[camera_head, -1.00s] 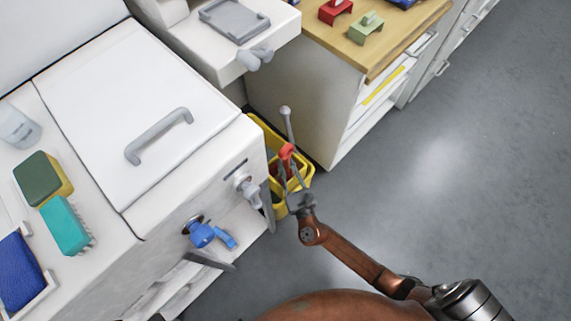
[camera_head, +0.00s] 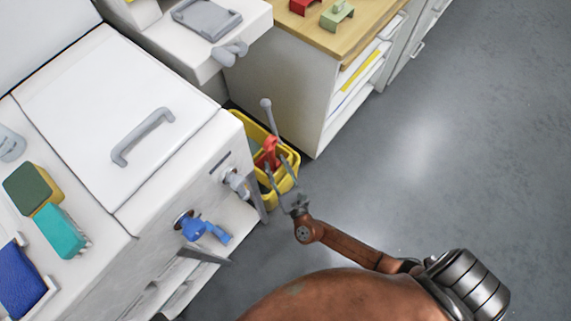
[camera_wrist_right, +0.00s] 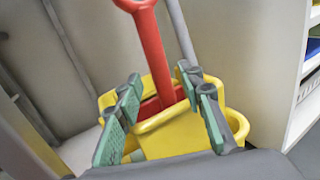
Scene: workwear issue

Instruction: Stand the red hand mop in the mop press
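The red hand mop (camera_head: 268,152) stands in the yellow mop press (camera_head: 287,160) on the floor beside the white cabinet. In the right wrist view the mop's red handle (camera_wrist_right: 153,50) rises from the yellow press (camera_wrist_right: 180,136), leaning a little in the picture. Its lower end is hidden behind the press's front wall. My right gripper (camera_head: 279,177) is in front of the press. In the wrist view its green-padded fingers (camera_wrist_right: 163,84) are spread wide, with nothing held between them; the mop shows beyond. My left gripper is not in view.
A grey pole (camera_head: 267,110) rises behind the mop. The white cabinet (camera_head: 200,165) with a blue tap (camera_head: 192,229) stands close on the left. A wood-topped shelf unit (camera_head: 275,90) is behind. Grey floor (camera_head: 430,150) is clear on the right.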

